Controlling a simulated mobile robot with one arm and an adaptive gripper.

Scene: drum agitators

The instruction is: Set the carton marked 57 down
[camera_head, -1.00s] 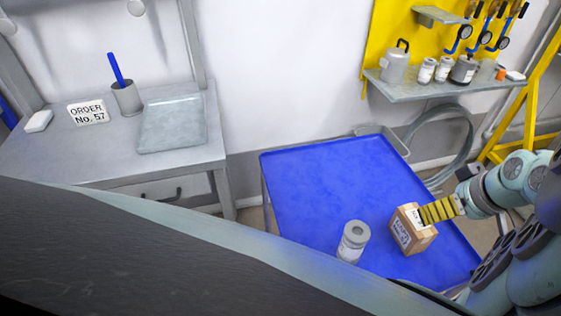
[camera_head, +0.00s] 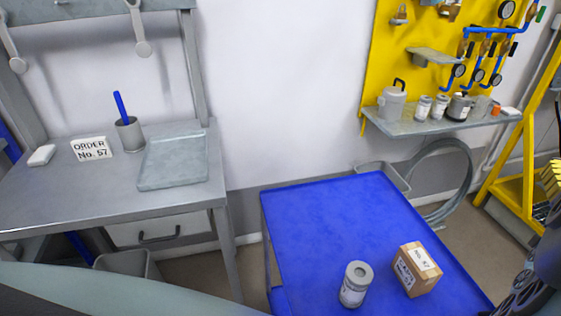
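A brown cardboard carton (camera_head: 417,269) stands upright on the blue table top (camera_head: 325,225), near its right front edge. It has a white label on top and a printed mark on its side; the number is too small to read surely. Nothing holds the carton.
A grey-lidded jar (camera_head: 355,284) stands left of the carton. The back of the blue table is clear. A wall shelf (camera_head: 440,122) holds several containers.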

